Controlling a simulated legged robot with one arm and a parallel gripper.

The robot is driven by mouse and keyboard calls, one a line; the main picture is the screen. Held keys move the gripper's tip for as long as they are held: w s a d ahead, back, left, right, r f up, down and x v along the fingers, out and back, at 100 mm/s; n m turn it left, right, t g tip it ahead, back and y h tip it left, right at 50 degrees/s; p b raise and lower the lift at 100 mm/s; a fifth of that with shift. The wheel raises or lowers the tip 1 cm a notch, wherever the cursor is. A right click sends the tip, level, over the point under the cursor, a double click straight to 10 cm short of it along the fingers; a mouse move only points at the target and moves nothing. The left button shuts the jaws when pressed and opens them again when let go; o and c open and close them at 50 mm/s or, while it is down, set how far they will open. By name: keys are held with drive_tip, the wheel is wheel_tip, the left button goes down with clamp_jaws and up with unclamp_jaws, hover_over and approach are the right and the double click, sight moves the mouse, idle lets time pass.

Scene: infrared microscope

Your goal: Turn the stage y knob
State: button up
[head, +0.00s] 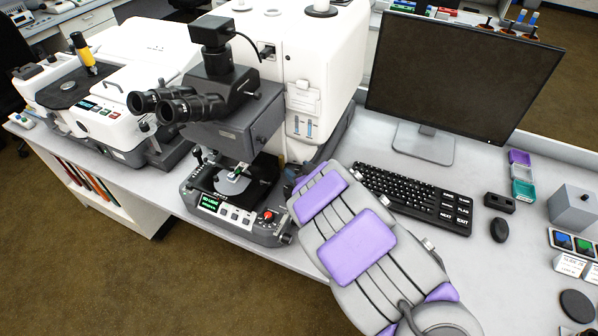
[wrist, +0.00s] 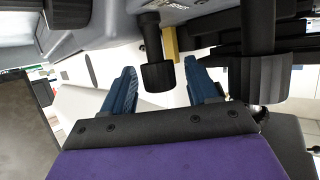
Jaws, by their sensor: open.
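The microscope (head: 240,120) stands on the bench, with its dark stage (head: 258,190) low under the eyepieces. In the wrist view, a black ribbed knob (wrist: 158,76) on a dark shaft appears between my gripper's blue fingers, with a gap on both sides. I cannot tell for certain that it is the stage y knob. A larger black knob (wrist: 260,78) is to the right of the fingers. My gripper (wrist: 160,66) is open and holds nothing. In the head view my own arm hides most of the gripper, at the right of the stage.
A keyboard (head: 413,196), a monitor (head: 455,70) and a mouse (head: 499,230) are to the right of my arm. The base's control panel (head: 228,212) has a small screen and a red knob (head: 268,215). Another white instrument (head: 110,90) stands to the left.

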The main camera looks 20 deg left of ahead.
drive_tip(key=c, duration=0.9)
drive_tip(key=shift+c, duration=0.2)
